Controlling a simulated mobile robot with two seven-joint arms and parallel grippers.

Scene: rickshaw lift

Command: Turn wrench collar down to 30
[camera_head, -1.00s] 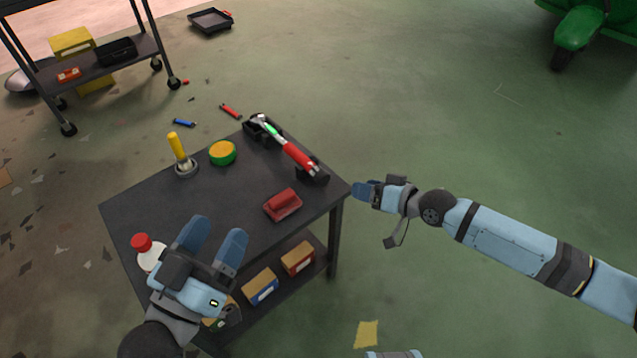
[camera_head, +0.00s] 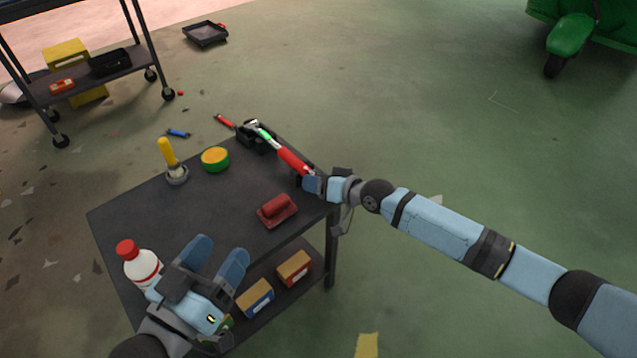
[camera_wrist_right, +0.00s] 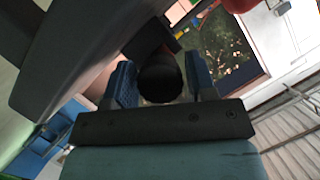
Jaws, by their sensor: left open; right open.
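The wrench (camera_head: 289,157) has a red handle and a green band (camera_head: 264,134) near its head. It lies across black supports (camera_head: 250,136) at the far right of the dark table (camera_head: 200,212). My right gripper (camera_head: 312,184) is at the handle's near end, by the table's right edge. In the right wrist view its open fingers (camera_wrist_right: 160,84) stand on either side of a dark round end (camera_wrist_right: 160,80), with no clear grip on it. My left gripper (camera_head: 215,257) is open and empty above the table's near left corner. I cannot read any scale on the wrench.
A red block-like tool (camera_head: 277,210), a green-and-yellow round tin (camera_head: 215,159), a yellow-handled tool (camera_head: 168,153) and a red-capped bottle (camera_head: 140,262) stand on the table. Small boxes (camera_head: 294,268) sit on its lower shelf.

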